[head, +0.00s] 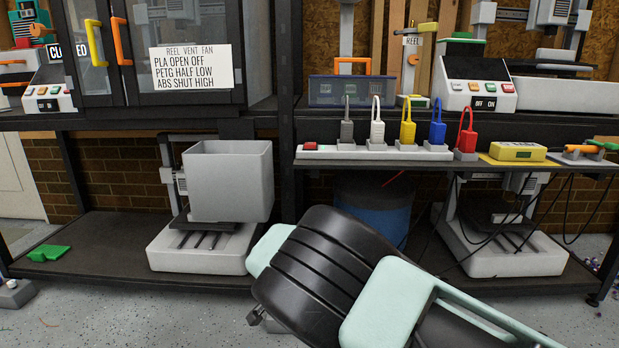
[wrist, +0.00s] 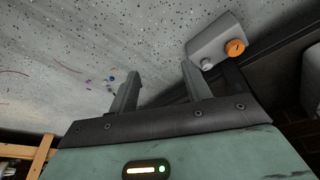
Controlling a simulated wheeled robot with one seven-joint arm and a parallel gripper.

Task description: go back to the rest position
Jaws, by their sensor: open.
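My gripper (wrist: 161,72) shows in the wrist view with its two dark fingers apart. Nothing is between them; the speckled floor (wrist: 110,45) shows behind. In the head view my black and mint arm fills the bottom middle, in front of the shelving, and my gripper itself cannot be made out there. The arm hides part of a blue bin and the lower shelf behind it.
A grey box with an orange knob (wrist: 235,47) is near the right finger. A power strip (head: 375,153) with several coloured plugs lies along the bench edge. Printers, one with a grey bin (head: 228,180), stand on the lower shelf (head: 95,240). Floor at front left is mostly clear.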

